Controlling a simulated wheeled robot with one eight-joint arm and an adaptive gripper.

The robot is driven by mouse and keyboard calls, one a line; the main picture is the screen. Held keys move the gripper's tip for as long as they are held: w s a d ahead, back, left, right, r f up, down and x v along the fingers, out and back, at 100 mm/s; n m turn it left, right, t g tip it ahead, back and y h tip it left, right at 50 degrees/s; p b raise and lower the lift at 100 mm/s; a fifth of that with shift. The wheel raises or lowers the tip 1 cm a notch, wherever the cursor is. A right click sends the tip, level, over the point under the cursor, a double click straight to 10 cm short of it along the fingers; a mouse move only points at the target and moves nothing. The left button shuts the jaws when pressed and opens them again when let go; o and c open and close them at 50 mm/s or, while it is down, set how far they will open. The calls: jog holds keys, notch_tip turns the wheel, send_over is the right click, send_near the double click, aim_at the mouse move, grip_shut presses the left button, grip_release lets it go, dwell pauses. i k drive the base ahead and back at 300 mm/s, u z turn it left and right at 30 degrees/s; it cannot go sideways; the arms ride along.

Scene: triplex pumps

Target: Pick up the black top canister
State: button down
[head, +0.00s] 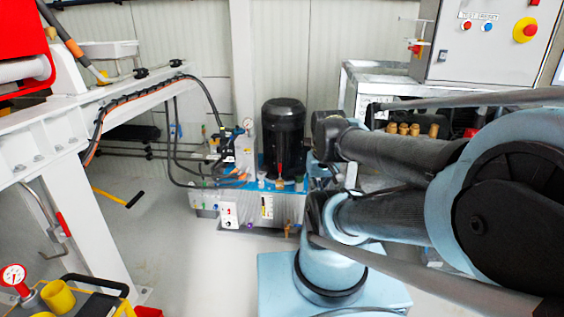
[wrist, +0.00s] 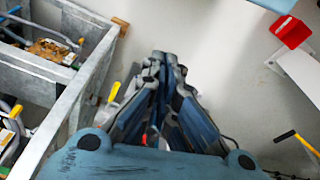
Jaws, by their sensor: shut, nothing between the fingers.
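The black top canister (head: 283,132) is an upright dark cylinder on the blue-topped hydraulic unit (head: 262,207), against the back wall in the head view. My arm stretches across the right side of that view, its near links just right of the canister. I cannot make out my gripper's fingers there. In the wrist view my gripper (wrist: 164,62) is shut, its fingertips together and empty, over grey floor. The canister does not show in the wrist view, so its distance from my fingers cannot be told.
Hoses and a gauge (head: 248,123) stand left of the canister. A white steel frame (head: 75,135) fills the left, and a control cabinet (head: 485,45) the upper right. The wrist view shows a grey metal frame (wrist: 75,85) and a red box (wrist: 291,32). Floor between is clear.

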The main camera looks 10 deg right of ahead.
aim_at(298, 177)
jog(key=u, duration=1)
jog(key=k, duration=1)
jog(key=z, duration=0.85)
jog(key=i, duration=0.95)
